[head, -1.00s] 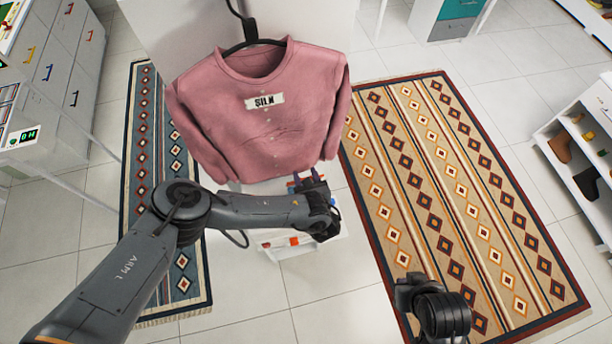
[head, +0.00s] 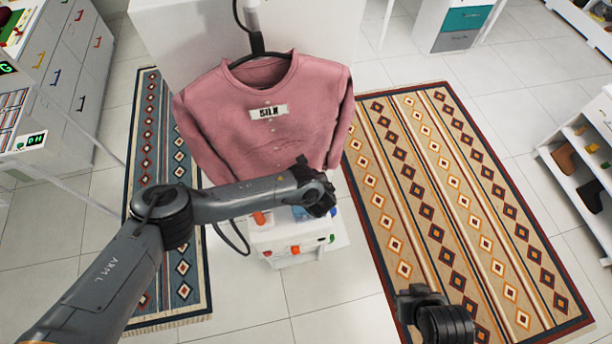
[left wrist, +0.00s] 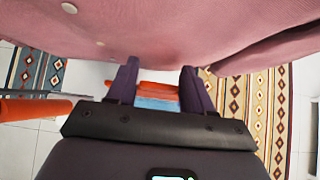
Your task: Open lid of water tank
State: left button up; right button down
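A white steamer base (head: 292,236) with orange and green parts stands on the floor below a hanging pink shirt. A blue part (head: 301,212), seemingly the water tank, shows on its top beside my left gripper (head: 322,202). In the left wrist view my left gripper (left wrist: 158,88) has its two dark fingers spread apart. An orange strip (left wrist: 157,87) and a light blue surface (left wrist: 157,103) show in the gap; I cannot tell whether the fingers touch them. My arm hides part of the base. My right gripper (head: 410,296) is low at right, its fingers unclear.
The pink shirt (head: 270,120) hangs just above the left gripper and crosses the top of the wrist view. An orange cylinder (left wrist: 35,109) is close at the wrist view's left. Patterned rugs (head: 460,200) lie either side. A shoe shelf (head: 580,165) stands right.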

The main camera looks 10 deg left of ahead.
pick_arm(q)
jog(key=shift+o, duration=1.2)
jog(key=p+v, duration=0.3)
jog(key=v, duration=0.8)
